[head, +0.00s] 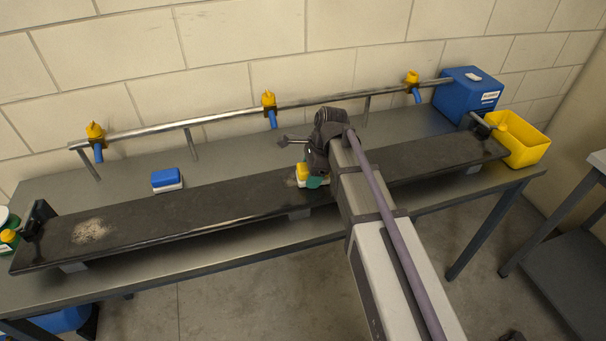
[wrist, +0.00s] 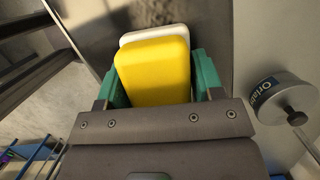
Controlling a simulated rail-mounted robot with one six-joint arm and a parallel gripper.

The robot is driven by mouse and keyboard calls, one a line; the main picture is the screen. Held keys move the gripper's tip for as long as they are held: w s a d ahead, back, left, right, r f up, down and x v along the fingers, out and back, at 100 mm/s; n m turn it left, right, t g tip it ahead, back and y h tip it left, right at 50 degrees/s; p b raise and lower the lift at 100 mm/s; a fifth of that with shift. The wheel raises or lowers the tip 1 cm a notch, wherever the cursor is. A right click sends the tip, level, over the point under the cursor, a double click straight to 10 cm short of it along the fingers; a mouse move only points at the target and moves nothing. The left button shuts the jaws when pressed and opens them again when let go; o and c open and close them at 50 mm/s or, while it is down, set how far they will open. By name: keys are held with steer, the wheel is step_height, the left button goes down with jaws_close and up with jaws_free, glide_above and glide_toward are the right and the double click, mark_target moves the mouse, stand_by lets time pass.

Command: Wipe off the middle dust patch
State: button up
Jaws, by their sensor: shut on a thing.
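My gripper (head: 312,180) is over the middle of a long dark panel (head: 230,203). Its teal fingers are shut on a yellow block with a white pad (head: 302,172), which is at or just above the panel; contact is unclear. In the wrist view the yellow block (wrist: 153,72) sits between both fingers. A faint pale dust patch (wrist: 155,12) shows at the top of that view, just beyond the pad. In the head view my gripper and arm hide most of the panel there. Another pale dust patch (head: 93,231) lies near the panel's left end.
A blue block with a white base (head: 167,180) stands behind the panel. A metal rail (head: 225,117) with yellow and blue fittings runs along the back. A blue box (head: 467,95) and a yellow bin (head: 525,145) are at the right. A round labelled object (wrist: 283,97) is right of my gripper.

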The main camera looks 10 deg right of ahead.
mark_target(281, 186)
steer(key=shift+s+f, duration=0.1)
steer(key=shift+f, duration=0.05)
steer(key=shift+s+a, duration=0.25)
steer(key=shift+a, duration=1.05)
steer(key=shift+s+a, duration=0.25)
steer(key=shift+a, duration=1)
steer(key=shift+s+a, duration=0.25)
steer(key=shift+a, duration=1.05)
step_height(281, 186, up, 6)
steer(key=p, duration=0.6)
step_height(281, 186, up, 3)
steer(key=p, duration=0.3)
